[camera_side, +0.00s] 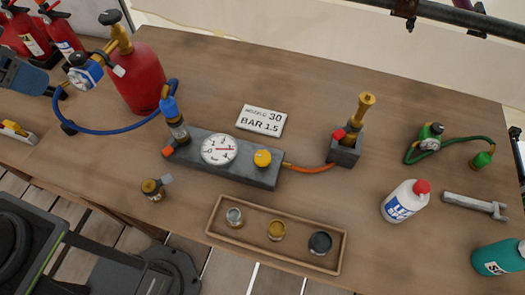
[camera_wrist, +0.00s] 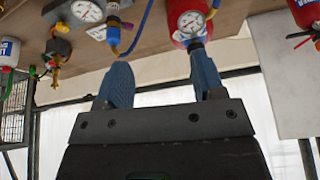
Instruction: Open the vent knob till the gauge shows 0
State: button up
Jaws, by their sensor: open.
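The grey block (camera_side: 205,168) lies mid-table with a round white gauge (camera_side: 219,149) on top. Its red needle points right, off the 0 mark at left; the exact reading is too small to tell. A yellow knob (camera_side: 262,158) sits on the block's right end, possibly the vent knob.
A red tank (camera_side: 138,78) with its own gauge and blue hose stands between my gripper and the block. A tray (camera_side: 215,234) with several caps lies in front. A brass nozzle (camera_side: 361,112), a white bottle (camera_side: 403,202) and a wrench (camera_side: 472,206) are right.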

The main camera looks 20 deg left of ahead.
jog(key=w+d+r+m+g, duration=0.1)
jog(key=w+d+m+g, duration=0.1)
jog(key=w+d+m, duration=0.4)
jog(key=m+g, duration=0.3)
jog(key=m, duration=0.4)
send_over(262, 156)
notch_tip(262, 156, down, 12)
notch_tip(262, 156, down, 14)
jog(key=shift+r, duration=0.15)
jog(key=c, duration=0.9)
jog(key=shift+c, duration=0.2)
